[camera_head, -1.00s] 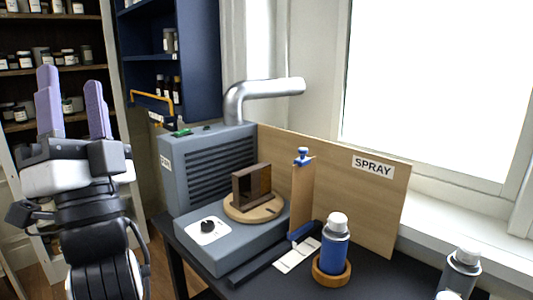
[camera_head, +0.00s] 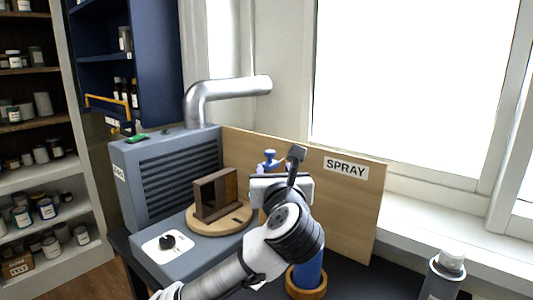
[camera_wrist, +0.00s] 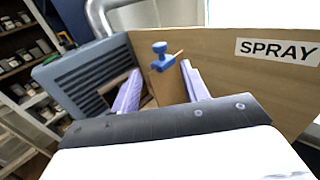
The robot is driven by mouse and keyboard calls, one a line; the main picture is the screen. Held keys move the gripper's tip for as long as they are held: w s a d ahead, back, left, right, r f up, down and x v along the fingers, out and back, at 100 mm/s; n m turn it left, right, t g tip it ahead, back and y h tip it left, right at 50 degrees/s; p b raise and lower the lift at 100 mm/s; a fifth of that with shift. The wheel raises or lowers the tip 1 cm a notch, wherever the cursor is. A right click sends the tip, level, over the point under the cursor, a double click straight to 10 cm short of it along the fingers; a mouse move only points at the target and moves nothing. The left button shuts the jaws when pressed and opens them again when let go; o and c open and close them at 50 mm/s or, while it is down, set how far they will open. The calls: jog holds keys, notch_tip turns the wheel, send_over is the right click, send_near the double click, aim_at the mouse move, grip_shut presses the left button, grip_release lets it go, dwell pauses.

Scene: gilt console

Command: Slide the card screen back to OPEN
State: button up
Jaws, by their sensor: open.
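The card screen, a tan upright panel with a blue knob (camera_head: 270,158) on top, stands in front of the wooden backboard. In the head view my arm hides most of it. The wrist view shows the card (camera_wrist: 168,85) and its blue knob (camera_wrist: 160,48) ahead, between my two purple fingers as seen from the wrist. My gripper (camera_wrist: 160,68) is open and does not appear to touch the card. In the head view my gripper (camera_head: 280,185) is in front of the card, its fingertips largely hidden. The rail and any OPEN mark are hidden.
A grey vented box (camera_head: 170,175) with a silver duct (camera_head: 225,88) stands left. A brown block (camera_head: 215,193) sits on a round wooden turntable (camera_head: 220,219). A blue can (camera_head: 309,268) in a wooden ring (camera_head: 306,291) is close beside my arm. A SPRAY board (camera_head: 355,200) stands behind.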

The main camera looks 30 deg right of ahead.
aim_at(270, 156)
jog(key=p+x, duration=0.2)
jog(key=x, duration=0.8)
jog(key=shift+w+d, duration=0.25)
jog(key=shift+w, duration=0.1)
grip_shut()
